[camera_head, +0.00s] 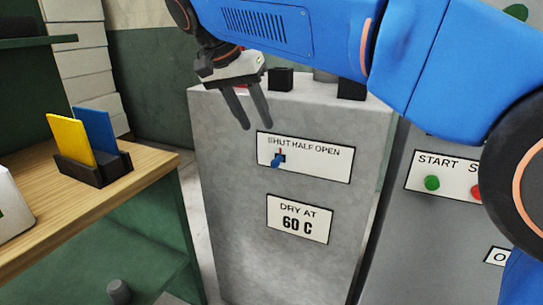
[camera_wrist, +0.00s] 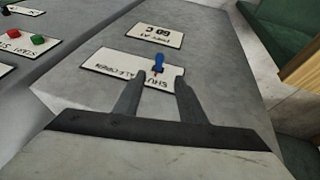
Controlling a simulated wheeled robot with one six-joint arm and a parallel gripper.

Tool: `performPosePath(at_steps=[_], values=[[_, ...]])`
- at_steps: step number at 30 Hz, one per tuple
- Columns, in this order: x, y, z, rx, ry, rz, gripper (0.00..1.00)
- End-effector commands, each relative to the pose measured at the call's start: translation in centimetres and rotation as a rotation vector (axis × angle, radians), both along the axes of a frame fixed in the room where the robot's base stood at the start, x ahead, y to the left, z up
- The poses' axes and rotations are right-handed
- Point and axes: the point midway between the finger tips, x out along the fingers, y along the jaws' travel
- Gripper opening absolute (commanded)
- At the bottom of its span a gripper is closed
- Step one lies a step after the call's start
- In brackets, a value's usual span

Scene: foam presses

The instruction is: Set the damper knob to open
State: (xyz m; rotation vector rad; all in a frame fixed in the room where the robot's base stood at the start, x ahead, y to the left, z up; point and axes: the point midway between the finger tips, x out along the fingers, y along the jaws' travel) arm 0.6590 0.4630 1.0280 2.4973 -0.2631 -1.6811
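The damper knob (camera_head: 277,161) is small and blue, on a white plate (camera_head: 325,166) lettered SHUT, HALF, OPEN on the front of a grey cabinet. A thin red mark above it lies under the word SHUT. My gripper (camera_head: 258,125) is open and empty, its two dark fingers just above the plate in the head view. In the wrist view the knob (camera_wrist: 158,63) shows just beyond the gap between the fingertips (camera_wrist: 161,77), and no contact is visible. The fingers cover part of the plate's lettering there.
A DRY AT 60 C sign (camera_head: 298,219) sits below the plate. To the right, another grey panel has a green button (camera_head: 432,182) and a red button. A wooden bench (camera_head: 140,172) at left bears a black holder with yellow and blue cards. The floor between bench and cabinet is clear.

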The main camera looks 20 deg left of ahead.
Motion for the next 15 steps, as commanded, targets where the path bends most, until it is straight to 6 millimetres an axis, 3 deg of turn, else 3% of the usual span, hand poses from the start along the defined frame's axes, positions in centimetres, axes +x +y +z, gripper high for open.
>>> performPosePath(at_steps=[15], values=[[3.4,-2.0,-8.3,-0.002,0.002,-0.001,0.37]])
